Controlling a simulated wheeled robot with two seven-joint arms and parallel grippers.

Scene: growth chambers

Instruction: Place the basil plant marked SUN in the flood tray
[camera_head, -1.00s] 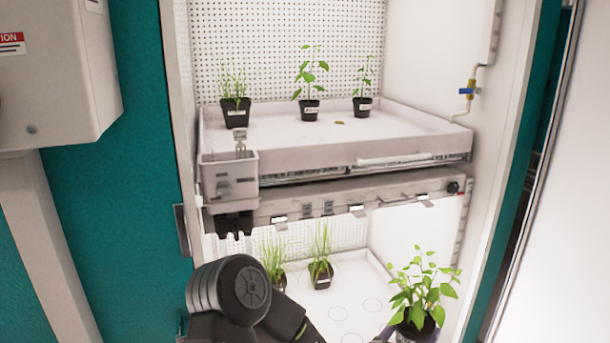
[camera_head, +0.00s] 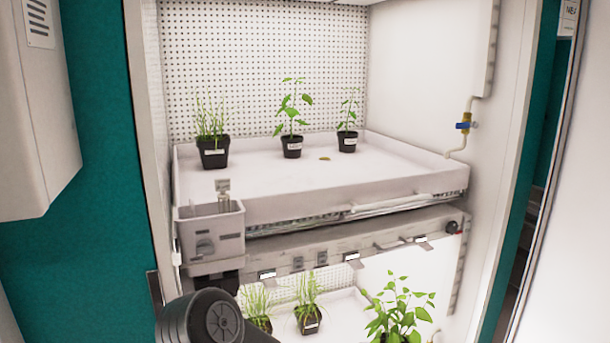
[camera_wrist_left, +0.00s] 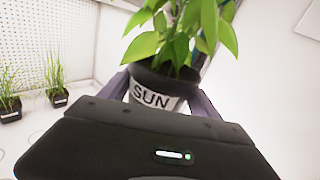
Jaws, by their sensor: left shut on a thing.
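The basil plant marked SUN (camera_wrist_left: 152,97) is in a dark pot with a white label, close up in the left wrist view. My left gripper (camera_wrist_left: 160,88) is shut on its pot, one finger on each side. In the head view the basil's leaves (camera_head: 398,312) show at the lower right, in front of the lower chamber; its pot is mostly cut off by the frame. A broad white flood tray (camera_head: 350,202) is on the upper level, with a raised rim. The left gripper's fingers are out of the head view. My right gripper is not in view.
Three potted plants stand toward the back of the upper tray: a grassy one (camera_head: 213,150), a leafy one (camera_head: 292,145) and a smaller one (camera_head: 347,140). The tray's front is bare. A grey box (camera_head: 212,233) is at its front left corner. Grassy pots (camera_head: 309,322) stand below.

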